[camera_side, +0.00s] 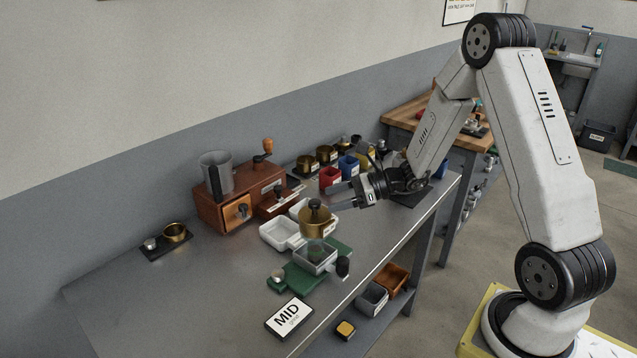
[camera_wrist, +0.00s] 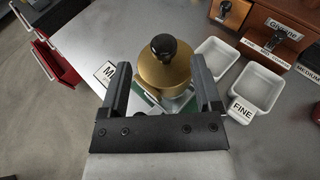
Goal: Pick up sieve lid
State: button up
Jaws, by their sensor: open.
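The sieve lid looks to be the round brass piece with a black knob (camera_side: 316,222), seen in the side view above and behind a clear square box on a green base (camera_side: 318,257). In the wrist view the brass lid (camera_wrist: 163,78) is near the middle, knob toward the camera, with part of the green base below it. My gripper (camera_side: 333,197) is open and empty, to the right of the lid and close to it. In the wrist view its fingers (camera_wrist: 160,68) stand to either side of the lid. Whether they touch it I cannot tell.
A wooden grinder box (camera_side: 237,196) stands behind. A MID card (camera_side: 289,316) lies at the front.

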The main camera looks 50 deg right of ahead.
aim_at(315, 202)
jog(key=shift+a, duration=0.1)
jog(key=shift+d+x, duration=0.2)
jog(key=shift+x, duration=2.3)
jog(key=shift+w+f, duration=0.15)
grip_shut()
